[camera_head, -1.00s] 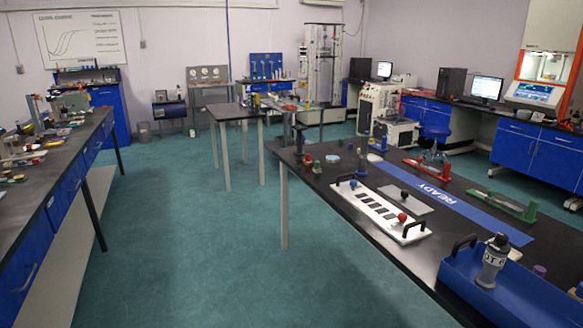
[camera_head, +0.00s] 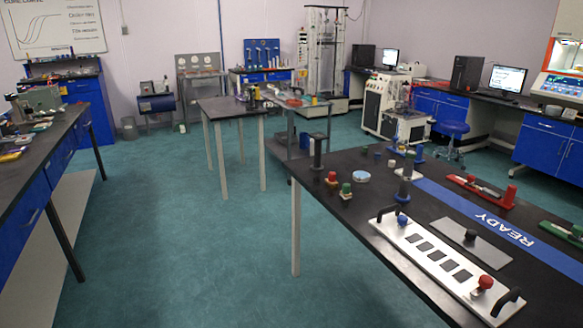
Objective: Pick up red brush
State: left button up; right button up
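I cannot make out a red brush for certain. A red holder (camera_head: 482,190) with a slim pale tool lying along it is on the right black table (camera_head: 345,172), beyond the blue READY strip; the tool is too small to identify. A small red-topped piece (camera_head: 332,179) stands near that table's left edge. A red knob (camera_head: 485,283) sits on the white plate with dark squares. Neither of my grippers is in view.
On the right table are the white plate (camera_head: 415,240), a grey plate (camera_head: 460,236), the blue READY strip (camera_head: 470,209) and a green holder (camera_head: 562,232). A long bench (camera_head: 65,150) lines the left. Open green floor (camera_head: 180,250) lies between them. A smaller table (camera_head: 222,107) stands ahead.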

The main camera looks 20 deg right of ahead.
aim_at(330, 181)
jog(key=i+z, duration=0.1)
jog(key=i, duration=0.4)
jog(key=i+j+z, duration=0.15)
jog(key=i, duration=0.4)
jog(key=i+j+z, duration=0.1)
jog(key=i, duration=0.4)
